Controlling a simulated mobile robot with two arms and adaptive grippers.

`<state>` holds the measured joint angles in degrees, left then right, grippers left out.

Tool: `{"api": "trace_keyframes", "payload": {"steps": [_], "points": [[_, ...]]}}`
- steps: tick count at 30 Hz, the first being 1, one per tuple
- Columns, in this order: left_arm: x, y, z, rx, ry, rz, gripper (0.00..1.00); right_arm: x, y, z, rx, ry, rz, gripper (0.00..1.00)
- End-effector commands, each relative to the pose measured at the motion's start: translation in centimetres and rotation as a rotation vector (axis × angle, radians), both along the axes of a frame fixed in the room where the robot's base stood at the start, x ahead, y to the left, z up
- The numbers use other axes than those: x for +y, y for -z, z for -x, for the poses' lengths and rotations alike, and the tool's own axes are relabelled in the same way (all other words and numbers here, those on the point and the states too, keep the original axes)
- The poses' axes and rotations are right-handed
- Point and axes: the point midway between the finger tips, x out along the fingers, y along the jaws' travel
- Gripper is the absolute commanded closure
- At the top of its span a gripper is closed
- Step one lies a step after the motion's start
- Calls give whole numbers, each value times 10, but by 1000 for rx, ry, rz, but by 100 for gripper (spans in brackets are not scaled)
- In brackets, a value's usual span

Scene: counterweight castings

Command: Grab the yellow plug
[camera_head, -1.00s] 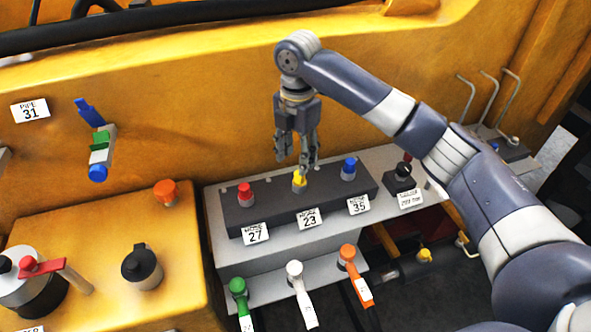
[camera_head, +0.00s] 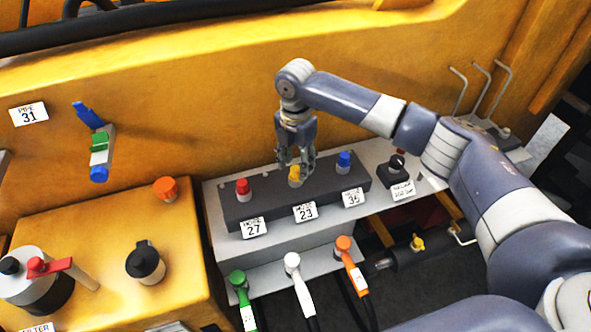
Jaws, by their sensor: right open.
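The yellow plug (camera_head: 294,176) sits upright in the middle of the dark block (camera_head: 262,213), behind the label 23. A red plug (camera_head: 243,188) is to its left and a blue plug (camera_head: 343,161) to its right. My right gripper (camera_head: 296,168) points down at the yellow plug with its fingers apart. The fingers are around or just behind the plug's top and partly overlap it; I cannot tell whether they touch it. My left gripper is not in view.
Green (camera_head: 237,280), white (camera_head: 292,263) and orange (camera_head: 344,246) cable connectors stand on the lower grey ledge. A black knob (camera_head: 397,170) is right of the block. The yellow machine wall (camera_head: 200,120) rises close behind. An orange cap (camera_head: 166,189) is at left.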

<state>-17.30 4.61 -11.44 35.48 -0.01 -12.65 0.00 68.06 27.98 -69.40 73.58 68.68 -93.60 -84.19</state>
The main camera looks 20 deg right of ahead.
Motion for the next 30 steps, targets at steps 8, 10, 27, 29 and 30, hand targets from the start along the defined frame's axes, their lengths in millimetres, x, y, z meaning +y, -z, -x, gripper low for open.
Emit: {"api": "trace_keyframes", "payload": {"steps": [8,10,27,29,30], "points": [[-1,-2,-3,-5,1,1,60,0,8,0,0,-1,0,55],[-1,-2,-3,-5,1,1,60,0,8,0,0,-1,0,61],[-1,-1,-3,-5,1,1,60,0,7,0,-1,-1,-1,90],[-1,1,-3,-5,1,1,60,1,5,0,-2,-1,-1,90],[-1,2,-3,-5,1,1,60,1,3,0,-2,-1,-1,90]]}}
